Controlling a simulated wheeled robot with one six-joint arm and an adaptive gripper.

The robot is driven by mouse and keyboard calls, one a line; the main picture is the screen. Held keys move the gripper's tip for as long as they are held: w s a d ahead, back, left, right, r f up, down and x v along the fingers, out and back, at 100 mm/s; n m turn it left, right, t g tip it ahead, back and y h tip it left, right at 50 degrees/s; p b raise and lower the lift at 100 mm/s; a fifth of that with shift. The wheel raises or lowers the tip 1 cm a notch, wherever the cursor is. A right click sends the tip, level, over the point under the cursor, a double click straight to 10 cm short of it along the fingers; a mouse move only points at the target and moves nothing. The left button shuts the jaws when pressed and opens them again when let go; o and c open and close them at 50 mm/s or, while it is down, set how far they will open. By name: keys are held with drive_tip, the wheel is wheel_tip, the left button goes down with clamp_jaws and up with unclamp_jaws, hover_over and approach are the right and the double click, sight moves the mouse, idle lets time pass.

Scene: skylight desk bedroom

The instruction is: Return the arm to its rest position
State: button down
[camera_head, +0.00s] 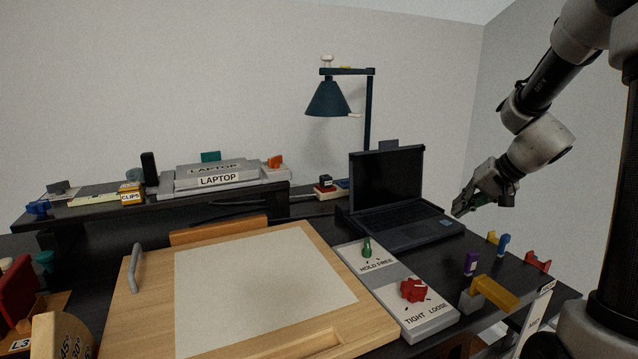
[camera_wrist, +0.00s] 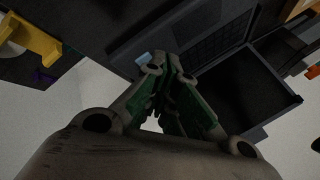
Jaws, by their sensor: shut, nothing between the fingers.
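My gripper (camera_head: 459,209) is at the right of the head view, at the lower end of my arm, which reaches down from the upper right. It is in the air near the right side of the open laptop (camera_head: 404,231). The gripper is shut and empty. In the wrist view my gripper's fingertips (camera_wrist: 172,62) meet, with the laptop (camera_wrist: 245,95) behind them. Whether the fingertips touch anything cannot be told, but they look apart from the desk.
A drawing board (camera_head: 150,300) lies at the front. A grey panel (camera_head: 430,328) with a green knob (camera_head: 367,247) and a red knob (camera_head: 413,290) is beside it. A yellow block (camera_head: 495,293) and small colored items are at the right edge. A lamp (camera_head: 328,100) stands behind.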

drive_tip(key=s+a+r+n+h, duration=0.1)
drive_tip(key=s+r+n+h, duration=0.1)
drive_tip(key=s, duration=1.2)
drive_tip(key=s+r+n+g+h, duration=0.1)
drive_tip(key=s+r, duration=0.4)
drive_tip(key=s, duration=0.8)
drive_tip(key=shift+s+a+r+n+h, duration=0.3)
drive_tip(key=shift+s+a+n+h, duration=0.1)
drive_tip(key=shift+n+h, duration=0.45)
drive_tip(key=shift+g, duration=0.3)
